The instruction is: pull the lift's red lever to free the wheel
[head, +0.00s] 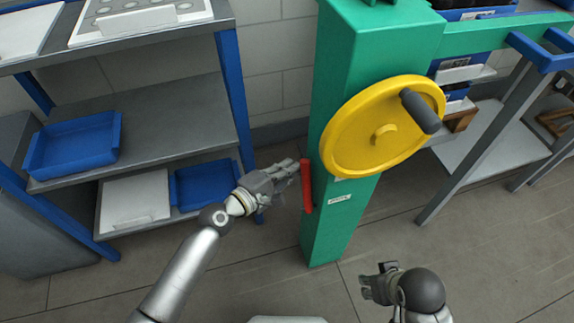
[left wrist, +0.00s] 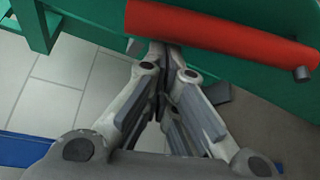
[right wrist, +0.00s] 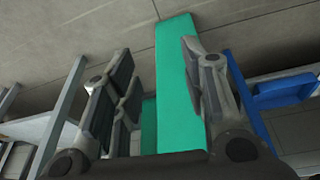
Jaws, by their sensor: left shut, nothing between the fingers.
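The red lever (head: 307,187) runs along the left side of the lift's green column (head: 342,211). The red lever also crosses the top of the left wrist view (left wrist: 220,38). My left gripper (head: 296,167) is shut and empty, its fingertips beside the lever's upper part. In the left wrist view its fingertips (left wrist: 168,52) meet just under the lever; I cannot tell whether they touch it. The yellow wheel (head: 372,138) with its dark grey handle (head: 421,111) is on the column's front. My right gripper (head: 372,283) is low, right of the column's foot; in the right wrist view its fingers (right wrist: 160,80) stand apart, empty.
A grey shelf with blue posts (head: 234,95) stands at the left, holding blue trays (head: 75,146) and a white board (head: 135,199). At the right, a green beam (head: 495,36) and grey-blue frame legs (head: 470,145) stand behind the wheel. The floor around the column is clear.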

